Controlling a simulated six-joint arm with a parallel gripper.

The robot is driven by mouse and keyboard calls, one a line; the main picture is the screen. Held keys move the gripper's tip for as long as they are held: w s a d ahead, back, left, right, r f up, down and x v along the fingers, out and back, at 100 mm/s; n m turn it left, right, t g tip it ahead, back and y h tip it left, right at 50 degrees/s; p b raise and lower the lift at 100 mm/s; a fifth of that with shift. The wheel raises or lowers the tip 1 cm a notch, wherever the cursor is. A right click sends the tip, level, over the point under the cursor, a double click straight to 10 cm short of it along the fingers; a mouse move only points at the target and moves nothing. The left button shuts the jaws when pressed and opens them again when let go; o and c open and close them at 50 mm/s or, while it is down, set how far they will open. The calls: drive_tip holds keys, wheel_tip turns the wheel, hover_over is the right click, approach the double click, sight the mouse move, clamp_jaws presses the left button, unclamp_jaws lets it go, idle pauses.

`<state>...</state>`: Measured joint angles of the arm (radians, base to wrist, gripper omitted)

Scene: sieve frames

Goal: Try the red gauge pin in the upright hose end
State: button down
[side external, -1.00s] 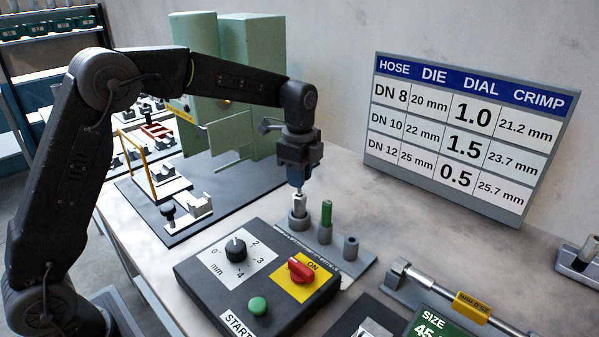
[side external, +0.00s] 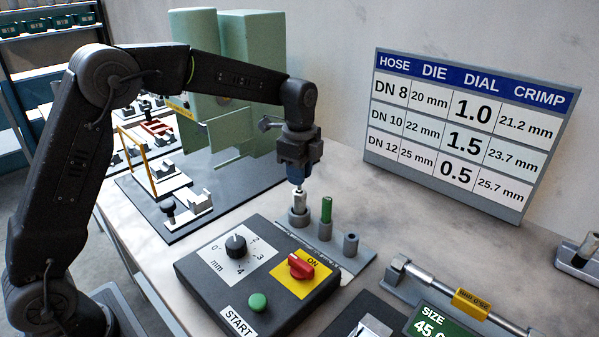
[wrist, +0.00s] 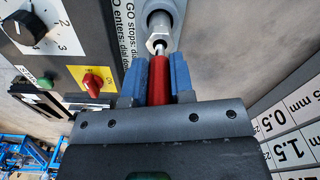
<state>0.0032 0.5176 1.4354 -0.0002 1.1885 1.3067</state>
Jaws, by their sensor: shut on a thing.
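My gripper (wrist: 160,82) has its blue jaws shut on the red gauge pin (wrist: 159,80), whose thin silver tip points at the upright hose end (wrist: 160,38). In the side external view my gripper (side external: 299,184) is just above the hose end (side external: 299,203), a silver fitting standing in a grey round holder. The pin's tip meets the fitting's mouth in the wrist view; I cannot tell whether it is inside or just above. The red body is mostly hidden by the jaws in the side view.
A green pin (side external: 326,211) stands in the holder beside the hose end, and an empty holder (side external: 350,245) is to its right. The control box (side external: 255,275) with dial, red switch and green button stands in front. A chart board (side external: 465,140) is at the right.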

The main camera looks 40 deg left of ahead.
drive_tip(key=shift+r, duration=0.1)
drive_tip(key=shift+r, duration=1.4)
